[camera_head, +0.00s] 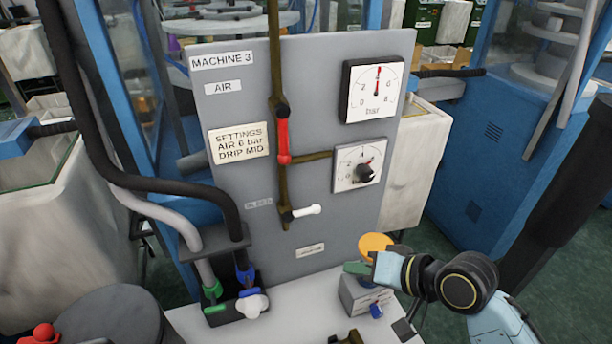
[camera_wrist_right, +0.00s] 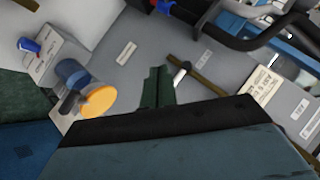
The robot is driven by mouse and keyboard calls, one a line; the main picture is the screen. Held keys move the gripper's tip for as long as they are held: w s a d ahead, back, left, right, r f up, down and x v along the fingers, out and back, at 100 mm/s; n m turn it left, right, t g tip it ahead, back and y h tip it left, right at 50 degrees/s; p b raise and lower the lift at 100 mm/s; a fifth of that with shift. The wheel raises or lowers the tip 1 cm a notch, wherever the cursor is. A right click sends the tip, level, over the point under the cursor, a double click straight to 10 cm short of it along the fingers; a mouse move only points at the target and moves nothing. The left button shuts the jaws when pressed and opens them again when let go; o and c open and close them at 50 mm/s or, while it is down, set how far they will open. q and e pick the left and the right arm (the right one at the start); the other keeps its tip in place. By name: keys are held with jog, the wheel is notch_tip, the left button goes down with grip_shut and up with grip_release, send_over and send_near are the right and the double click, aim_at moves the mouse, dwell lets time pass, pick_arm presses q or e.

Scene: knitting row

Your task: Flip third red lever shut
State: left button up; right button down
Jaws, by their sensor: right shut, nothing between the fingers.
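The red lever (camera_head: 283,142) sits on the brown vertical pipe (camera_head: 281,185) of the grey panel (camera_head: 235,100) labelled MACHINE 3. It points along the pipe, close to upright. My right gripper (camera_head: 356,268) is low and right of both levers, shut and empty, apart from the red lever. Its dark green fingers fill the middle of the wrist view (camera_wrist_right: 157,88).
A grey box (camera_head: 362,296) with an orange disc (camera_head: 376,243) and blue knob (camera_head: 376,310) stands close to my right gripper. A pressure gauge (camera_head: 388,88) and a dial with a black knob (camera_head: 364,173) are right of the pipe. Dark hoses (camera_head: 150,184) hang at left.

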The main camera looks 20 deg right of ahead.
aim_at(283, 137)
jog(key=w+d+r+m+t+y, duration=0.2)
jog(key=w+r+m, duration=0.1)
jog(key=r, duration=0.5)
jog(key=w+d+r+m+t+y, duration=0.2)
jog(key=w+d+r+m+t, duration=0.1)
jog(key=r, duration=0.5)
jog(key=shift+w+r+m, duration=0.3)
jog(key=shift+w+m, duration=0.2)
jog(key=shift+w, duration=0.45)
jog(key=s+a+p+x, duration=0.1)
jog(key=a+p+x, duration=0.1)
jog(key=x, duration=1.1)
jog(key=shift+s+r+p, duration=0.2)
jog(key=shift+s+p, duration=0.15)
jog(key=shift+p, duration=0.2)
